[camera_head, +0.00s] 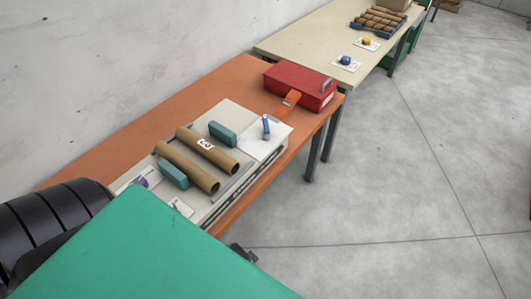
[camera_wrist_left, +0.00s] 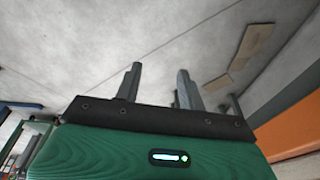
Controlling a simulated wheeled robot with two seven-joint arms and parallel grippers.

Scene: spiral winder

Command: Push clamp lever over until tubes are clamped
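Two brown cardboard tubes, a front one (camera_head: 187,167) and a rear one (camera_head: 218,156), lie side by side on the light machine bed in the head view. A teal block (camera_head: 173,175) sits at the front tube's near side and another teal block (camera_head: 222,133) beyond the rear tube. My right gripper is not in view.
A red box (camera_head: 301,88) with an orange strip (camera_head: 289,100) stands at the far right of the orange table (camera_head: 243,76). A second table (camera_head: 312,33) behind carries a blue tray of tubes (camera_head: 379,20). My green arm housing covers the lower left. Floor at right is clear.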

